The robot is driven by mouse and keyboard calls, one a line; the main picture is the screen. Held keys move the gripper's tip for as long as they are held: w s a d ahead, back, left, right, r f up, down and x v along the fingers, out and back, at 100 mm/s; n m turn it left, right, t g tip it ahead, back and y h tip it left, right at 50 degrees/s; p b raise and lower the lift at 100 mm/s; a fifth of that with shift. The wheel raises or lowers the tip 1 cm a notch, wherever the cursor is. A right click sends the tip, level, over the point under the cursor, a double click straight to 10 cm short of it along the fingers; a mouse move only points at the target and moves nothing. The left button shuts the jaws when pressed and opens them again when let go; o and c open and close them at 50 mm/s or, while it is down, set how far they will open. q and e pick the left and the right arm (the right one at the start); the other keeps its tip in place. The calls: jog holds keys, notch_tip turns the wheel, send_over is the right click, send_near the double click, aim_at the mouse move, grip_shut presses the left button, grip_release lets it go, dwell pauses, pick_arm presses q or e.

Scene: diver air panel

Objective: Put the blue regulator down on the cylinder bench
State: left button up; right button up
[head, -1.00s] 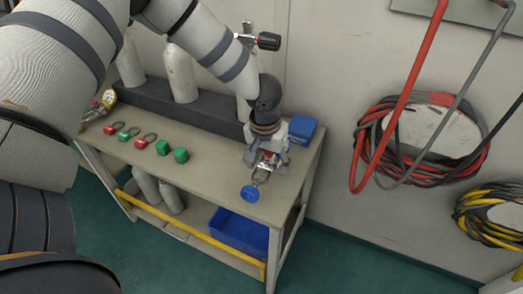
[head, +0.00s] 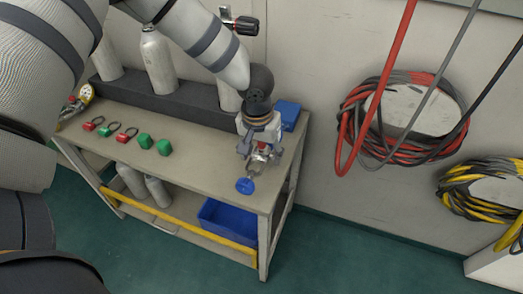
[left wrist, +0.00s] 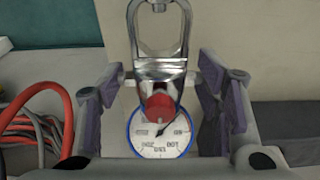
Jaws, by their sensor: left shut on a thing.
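My left gripper (head: 258,158) is shut on the blue regulator, over the right end of the cylinder bench (head: 190,148). The regulator's round blue part (head: 245,186) hangs out in front of the fingers, near the bench's front edge. I cannot tell whether it touches the top. In the left wrist view, the regulator's metal yoke (left wrist: 160,45) points up, with a red knob and a blue-rimmed white gauge (left wrist: 160,138) between the fingers. The fingers hide part of its body in the head view. My right gripper is not in view.
Several red and green pieces (head: 145,141) lie on the bench's left half. A blue box (head: 288,114) is close behind my gripper. Grey cylinders (head: 157,55) stand in a dark rack at the back. Coiled hoses (head: 400,115) hang on the wall at right.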

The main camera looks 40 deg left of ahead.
pick_arm(q)
jog(key=shift+f, duration=0.45)
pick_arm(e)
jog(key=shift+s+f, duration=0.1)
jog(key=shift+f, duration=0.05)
pick_arm(q)
jog(key=shift+f, duration=0.15)
jog(key=shift+f, duration=0.6)
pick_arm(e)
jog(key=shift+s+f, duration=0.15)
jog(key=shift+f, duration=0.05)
pick_arm(q)
jog(key=shift+f+b, duration=0.3)
jog(key=shift+f, duration=0.1)
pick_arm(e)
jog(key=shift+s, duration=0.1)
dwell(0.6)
pick_arm(q)
jog(key=o, duration=1.8)
jog(key=r, duration=0.4)
jog(key=s+r, duration=0.1)
jog(key=r, duration=0.7)
jog(key=shift+s+d, duration=0.25)
jog(key=shift+s, duration=0.1)
jog(key=shift+f, duration=0.1)
